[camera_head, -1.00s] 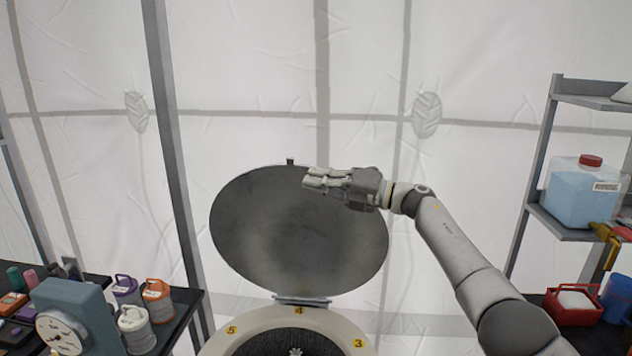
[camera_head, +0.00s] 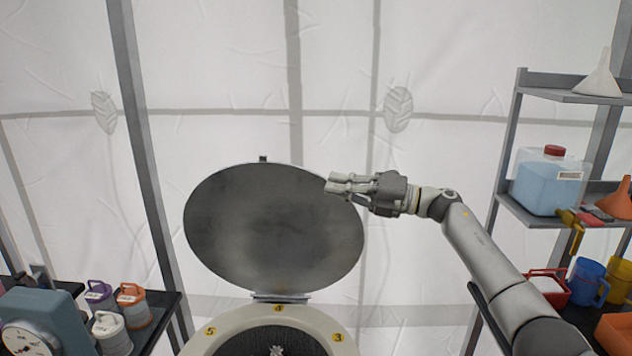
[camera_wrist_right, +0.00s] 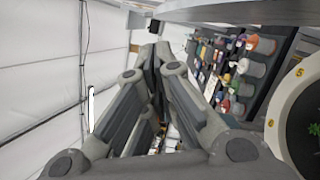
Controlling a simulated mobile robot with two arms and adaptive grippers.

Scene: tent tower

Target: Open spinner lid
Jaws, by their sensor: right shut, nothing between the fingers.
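The spinner lid (camera_head: 270,230) is a dark grey round disc, standing raised on its hinge (camera_head: 281,297) at the back of the spinner. The spinner body (camera_head: 235,318) has a cream rim with yellow number tags and a dark interior, cut off by the bottom edge of the head view. Its rim also shows at the right of the right wrist view (camera_wrist_right: 282,110). My right gripper (camera_head: 333,184) is shut and empty, in front of the lid's upper right edge in the head view. Whether it touches the lid cannot be told. My left gripper is not in view.
A shelf rack at right holds a blue-liquid jug (camera_head: 548,182), a funnel (camera_head: 599,77) and bins, with my right arm passing in front. A dark table at left holds a dial device (camera_head: 45,325) and several lidded canisters (camera_head: 133,305). White tent wall stands behind.

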